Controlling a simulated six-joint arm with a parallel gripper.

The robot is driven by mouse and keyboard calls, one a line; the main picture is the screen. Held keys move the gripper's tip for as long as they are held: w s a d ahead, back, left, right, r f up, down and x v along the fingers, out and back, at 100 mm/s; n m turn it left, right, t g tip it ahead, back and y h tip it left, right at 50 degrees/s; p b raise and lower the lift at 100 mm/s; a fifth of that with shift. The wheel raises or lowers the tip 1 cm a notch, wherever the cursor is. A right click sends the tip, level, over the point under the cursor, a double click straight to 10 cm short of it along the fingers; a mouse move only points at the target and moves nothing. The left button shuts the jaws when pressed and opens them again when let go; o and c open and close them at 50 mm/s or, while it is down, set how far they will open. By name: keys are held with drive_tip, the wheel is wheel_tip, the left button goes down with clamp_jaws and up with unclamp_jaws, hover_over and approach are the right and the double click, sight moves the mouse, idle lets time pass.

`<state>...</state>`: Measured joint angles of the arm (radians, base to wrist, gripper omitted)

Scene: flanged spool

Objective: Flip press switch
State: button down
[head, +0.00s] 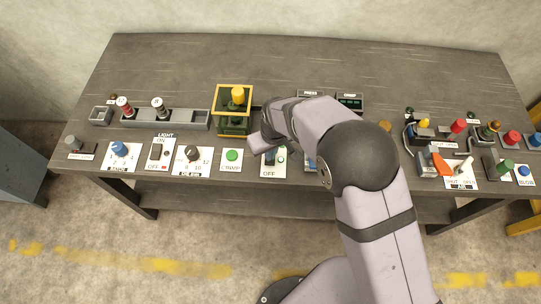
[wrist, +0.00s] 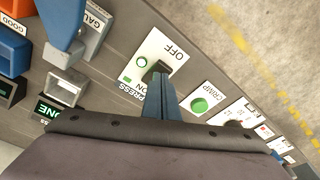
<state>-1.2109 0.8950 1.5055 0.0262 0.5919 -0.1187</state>
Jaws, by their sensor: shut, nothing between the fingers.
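The press switch panel (head: 268,171) is a white plate on the front edge of the bench. In the wrist view the press switch (wrist: 160,69) is a dark lever or rocker between the ON and OFF labels, with a green indicator (wrist: 142,61) on the ON side. My gripper (wrist: 159,84) is shut and empty. Its blue-grey fingers reach over the PRESS end of the plate, with the tips right at the switch and partly covering it. I cannot tell whether they touch.
A green CRIMP button (wrist: 199,104) sits close beside the press panel. A green press with a yellow frame (head: 234,112) stands behind it. More labelled switches and knobs line the front edge on both sides. A blue part (wrist: 63,31) stands near the gauge. The bench's rear is clear.

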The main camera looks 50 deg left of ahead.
drive_tip(key=shift+f+b, duration=0.5)
drive_tip(key=shift+f, duration=0.3)
idle(0.4)
wheel_tip(320, 180, up, 7)
drive_tip(key=p, duration=0.4)
drive_tip(key=shift+p, duration=0.4)
idle(0.5)
drive_tip(key=s+d+f+m+g+h, duration=0.1)
drive_tip(key=s+d+h, duration=0.15)
drive_tip(key=d, duration=0.75)
drive_tip(key=s+d+f+m+g+h, duration=0.1)
drive_tip(key=s+d+f+h, duration=0.15)
drive_tip(key=d, duration=0.65)
drive_tip(key=w+d+r+m+y, duration=0.1)
drive_tip(key=w+d+r+m, duration=0.2)
drive_tip(key=d, duration=0.7)
drive_tip(key=w+d+r+m+t+y, duration=0.1)
drive_tip(key=w+d+r+m, duration=0.2)
drive_tip(key=d, duration=0.7)
drive_tip(key=w+d+r+m+y, duration=0.1)
drive_tip(key=w+d+r+m, duration=0.2)
drive_tip(key=d+r+m, duration=0.4)
drive_tip(key=d+r, duration=0.2)
drive_tip(key=d, duration=0.1)
drive_tip(key=shift+t, duration=0.3)
